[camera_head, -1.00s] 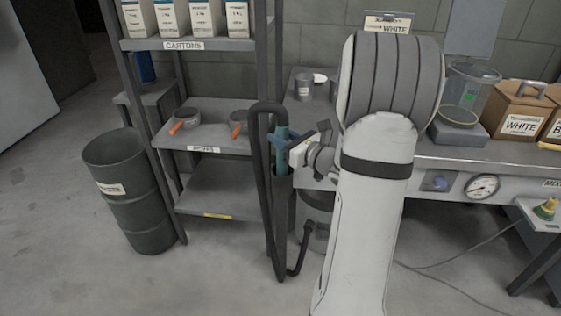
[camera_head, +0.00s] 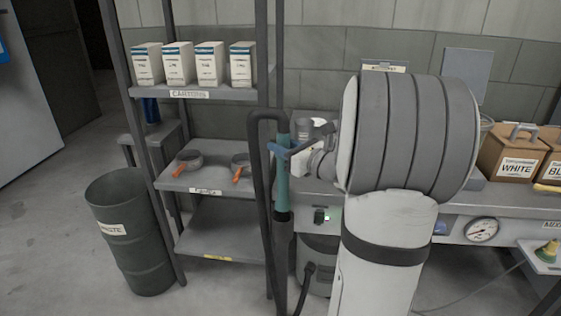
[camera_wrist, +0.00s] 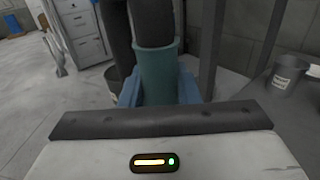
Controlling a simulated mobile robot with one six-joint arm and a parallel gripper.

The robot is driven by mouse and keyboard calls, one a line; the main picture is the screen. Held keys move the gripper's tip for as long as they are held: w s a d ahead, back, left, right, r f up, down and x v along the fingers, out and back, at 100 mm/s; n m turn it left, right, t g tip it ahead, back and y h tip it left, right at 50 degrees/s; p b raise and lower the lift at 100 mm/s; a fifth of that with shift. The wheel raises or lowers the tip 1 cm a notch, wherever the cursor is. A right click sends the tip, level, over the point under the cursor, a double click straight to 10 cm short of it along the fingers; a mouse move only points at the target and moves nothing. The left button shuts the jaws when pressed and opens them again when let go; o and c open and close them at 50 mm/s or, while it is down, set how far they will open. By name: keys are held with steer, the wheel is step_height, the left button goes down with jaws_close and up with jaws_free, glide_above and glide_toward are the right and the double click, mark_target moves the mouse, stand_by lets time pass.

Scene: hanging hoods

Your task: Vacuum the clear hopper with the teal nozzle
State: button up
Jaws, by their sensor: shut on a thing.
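My gripper (camera_head: 282,147), with blue jaws, is shut around the teal nozzle (camera_head: 282,188) in front of the shelf rack's right post. The nozzle stands upright, with a black hose looping from its top down to the left. In the wrist view, the blue jaws (camera_wrist: 160,92) sit on both sides of the teal nozzle (camera_wrist: 157,65), and the dark hose rises from it. The clear hopper (camera_head: 487,124) on the bench at right is almost wholly hidden behind my arm; only a sliver of its edge shows.
A dark waste bin (camera_head: 130,235) stands at left. A grey canister (camera_head: 318,262) stands under the bench. Brown boxes (camera_head: 512,155) and a gauge (camera_head: 481,230) are at right.

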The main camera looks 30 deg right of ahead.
mark_target(283, 131)
step_height(283, 131, up, 6)
steer(key=shift+r+p, duration=0.2)
steer(key=shift+p, duration=0.4)
step_height(283, 131, up, 10)
steer(key=p, duration=0.7)
steer(key=shift+f, duration=0.1)
